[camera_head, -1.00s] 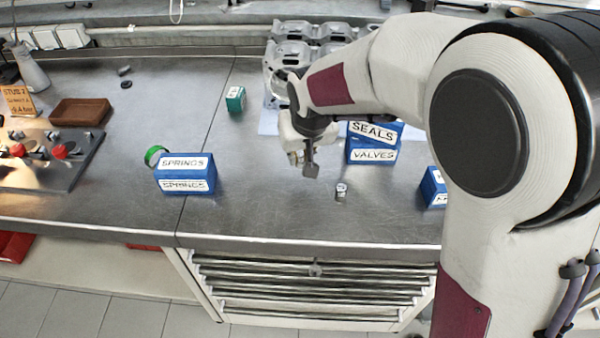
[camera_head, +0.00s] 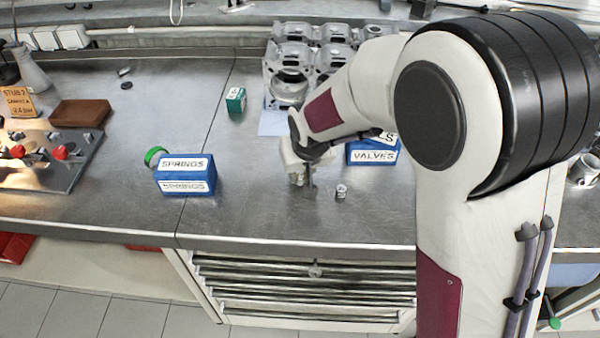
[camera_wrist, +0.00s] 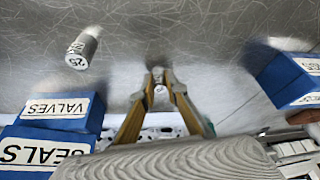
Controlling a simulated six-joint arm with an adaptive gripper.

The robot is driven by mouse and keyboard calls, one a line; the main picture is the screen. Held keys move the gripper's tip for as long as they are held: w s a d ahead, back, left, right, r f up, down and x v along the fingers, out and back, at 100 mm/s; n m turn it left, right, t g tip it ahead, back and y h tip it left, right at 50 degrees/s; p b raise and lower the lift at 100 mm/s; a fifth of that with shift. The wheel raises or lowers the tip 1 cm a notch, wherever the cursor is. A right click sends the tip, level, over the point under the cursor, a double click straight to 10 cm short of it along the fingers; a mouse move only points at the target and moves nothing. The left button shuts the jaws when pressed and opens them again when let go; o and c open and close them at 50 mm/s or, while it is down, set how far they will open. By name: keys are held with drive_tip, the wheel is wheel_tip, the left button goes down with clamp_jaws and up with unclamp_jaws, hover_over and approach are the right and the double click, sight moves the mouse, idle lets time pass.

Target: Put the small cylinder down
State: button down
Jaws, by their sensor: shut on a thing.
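My gripper (camera_head: 308,184) is low over the bench, left of a small metal cylinder that stands there. In the wrist view its fingers (camera_wrist: 158,84) are closed together on a small grey cylinder (camera_wrist: 158,74); most of it is hidden between the fingertips. Whether the held cylinder touches the bench top (camera_head: 250,215) I cannot tell. The other small cylinder (camera_head: 341,191) stands upright on the bench, apart from the gripper; the wrist view also shows it (camera_wrist: 83,47), with a "25" mark on its end.
The blue VALVES box (camera_head: 373,153) stands behind to the right, the blue SPRINGS boxes (camera_head: 186,174) to the left. A green box (camera_head: 236,99) and an engine block (camera_head: 290,75) are farther back. The bench between the SPRINGS boxes and my gripper is clear.

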drive_tip(key=shift+f, duration=0.3)
drive_tip(key=c, duration=2)
unclamp_jaws()
drive_tip(key=shift+v, duration=6.15)
